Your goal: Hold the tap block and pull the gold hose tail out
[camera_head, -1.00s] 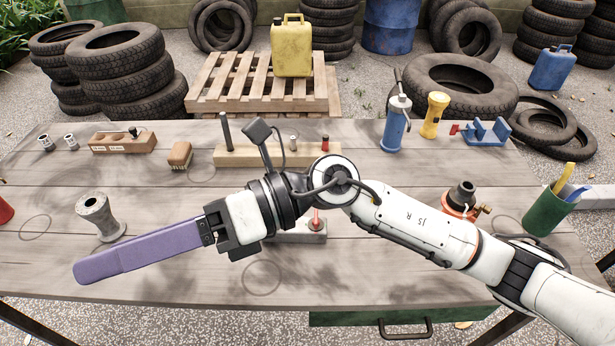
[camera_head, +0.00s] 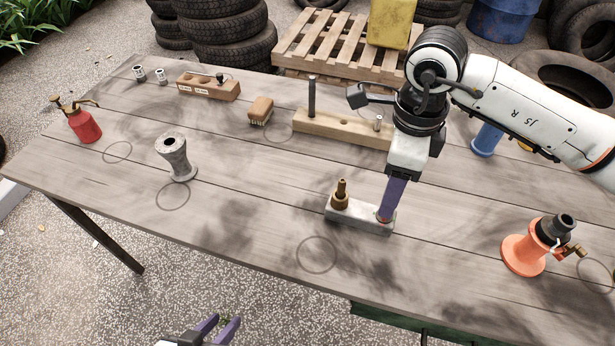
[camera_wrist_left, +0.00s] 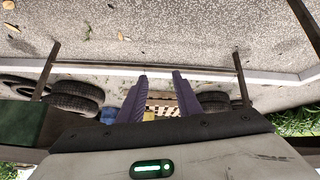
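The tap block (camera_head: 350,218) is a pale grey bar on the table. The gold hose tail (camera_head: 341,194) stands upright near its left end, with nothing gripping it. My right gripper (camera_head: 386,214) points down at the block's right end, its purple fingers over a small red part there. The fingers overlap in this view, so I cannot tell whether they are shut on it. My left gripper (camera_head: 222,325) is at the bottom of the head view, in front of the table, open and empty. Its purple fingers also show apart in the left wrist view (camera_wrist_left: 161,80).
A grey spool-shaped stand (camera_head: 175,158) and a red oil can (camera_head: 82,123) stand to the left. A wooden rack (camera_head: 340,127) and brush (camera_head: 261,110) lie behind the block. An orange-based fitting (camera_head: 525,254) stands at right. The table's front middle is clear.

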